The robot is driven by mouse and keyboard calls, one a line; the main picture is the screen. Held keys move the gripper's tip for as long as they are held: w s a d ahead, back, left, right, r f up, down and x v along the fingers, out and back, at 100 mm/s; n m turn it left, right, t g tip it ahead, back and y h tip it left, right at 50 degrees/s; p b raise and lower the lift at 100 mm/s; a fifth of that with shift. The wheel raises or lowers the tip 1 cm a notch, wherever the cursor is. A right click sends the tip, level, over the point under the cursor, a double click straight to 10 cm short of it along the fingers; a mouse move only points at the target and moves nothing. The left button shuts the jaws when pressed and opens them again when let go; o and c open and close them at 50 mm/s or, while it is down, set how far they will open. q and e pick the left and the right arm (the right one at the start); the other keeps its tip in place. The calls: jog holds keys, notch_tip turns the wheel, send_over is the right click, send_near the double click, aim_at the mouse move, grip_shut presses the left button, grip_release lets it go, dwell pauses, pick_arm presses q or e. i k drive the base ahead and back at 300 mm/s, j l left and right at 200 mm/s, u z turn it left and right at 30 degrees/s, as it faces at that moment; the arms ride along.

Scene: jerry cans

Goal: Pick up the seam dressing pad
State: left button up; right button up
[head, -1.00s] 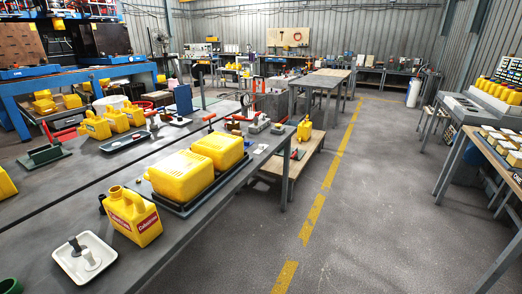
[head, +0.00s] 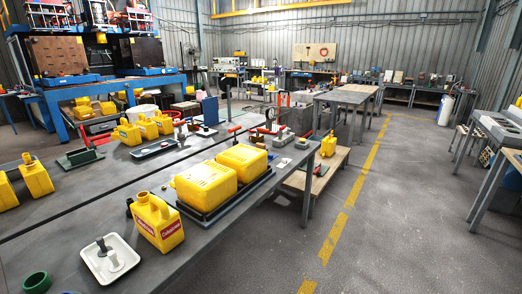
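I cannot tell for sure which item is the seam dressing pad. A white tray (head: 128,271) on the near table holds a dark grey upright piece (head: 103,246) and a pale grey piece (head: 117,263), both small. A second shallow tray (head: 139,154) farther back holds small items too small to make out. A green ring (head: 37,281) lies at the near left edge of the view. Neither of my grippers is in view.
A yellow jerry can (head: 158,228) with a red label stands just behind the white tray. Two large yellow cans (head: 207,183) lie in a black tray (head: 222,217). Smaller yellow cans (head: 147,129) stand farther back. The floor (head: 420,220) right of the table is clear.

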aim_at(262, 146)
jog(key=i+l, duration=0.25)
jog(key=l, duration=0.15)
jog(key=i+l+u, duration=0.1)
jog(key=i+l, duration=0.15)
jog(key=l, duration=0.15)
jog(key=i+l, duration=0.25)
jog(key=l, duration=0.2)
jog(key=u, duration=0.05)
